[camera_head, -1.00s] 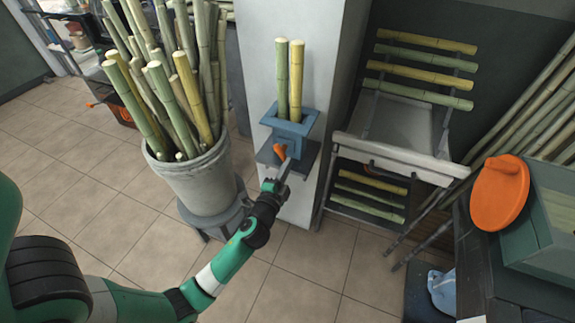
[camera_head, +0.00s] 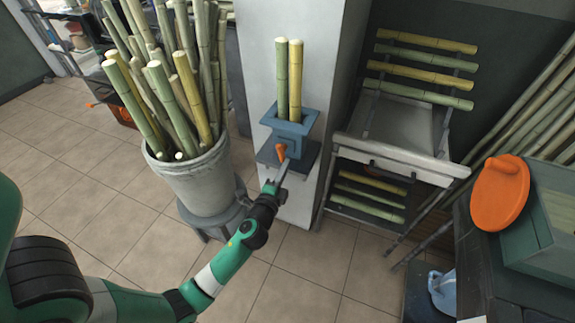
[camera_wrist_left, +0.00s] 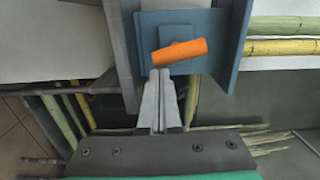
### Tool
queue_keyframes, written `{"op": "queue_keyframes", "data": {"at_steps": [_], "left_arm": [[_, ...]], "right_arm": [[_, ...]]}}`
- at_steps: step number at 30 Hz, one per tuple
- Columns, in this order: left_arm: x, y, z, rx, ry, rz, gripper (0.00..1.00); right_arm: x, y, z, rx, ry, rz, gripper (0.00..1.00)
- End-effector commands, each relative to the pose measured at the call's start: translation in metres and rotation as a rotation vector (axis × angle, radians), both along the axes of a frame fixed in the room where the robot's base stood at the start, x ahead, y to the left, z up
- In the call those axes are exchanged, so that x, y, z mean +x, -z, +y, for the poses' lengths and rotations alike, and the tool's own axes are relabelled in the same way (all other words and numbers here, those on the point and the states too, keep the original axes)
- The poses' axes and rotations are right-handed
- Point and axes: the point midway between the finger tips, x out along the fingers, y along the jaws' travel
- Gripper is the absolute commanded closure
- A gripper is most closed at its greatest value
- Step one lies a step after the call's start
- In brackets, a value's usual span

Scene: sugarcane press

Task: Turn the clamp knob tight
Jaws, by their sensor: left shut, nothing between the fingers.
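The orange clamp knob (camera_head: 281,151) is a short bar on the front of the blue press (camera_head: 290,131). In the left wrist view the knob (camera_wrist_left: 182,50) lies nearly level, its right end a little higher, against a blue plate. My left gripper (camera_head: 284,167) is shut and empty just below the knob in the head view. In the left wrist view its grey fingertips (camera_wrist_left: 160,73) are together just under the knob's left half; I cannot tell whether they touch it. Two cane stalks (camera_head: 289,80) stand upright in the press. My right gripper is not in view.
A grey bucket full of cane (camera_head: 195,181) stands left of the press. A rack with cane rods (camera_head: 420,72) and a metal tray (camera_head: 405,125) is to the right. An orange round lid (camera_head: 499,193) is at far right. The tiled floor (camera_head: 300,275) in front is open.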

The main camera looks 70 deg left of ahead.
Motion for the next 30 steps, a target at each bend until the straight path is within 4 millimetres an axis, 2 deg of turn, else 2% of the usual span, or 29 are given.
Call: {"op": "queue_keyframes", "data": {"at_steps": [30], "left_arm": [[-0.0016,0.002,0.0015,0.048,-0.002,0.048,1.0]], "right_arm": [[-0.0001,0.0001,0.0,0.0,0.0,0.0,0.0]]}}
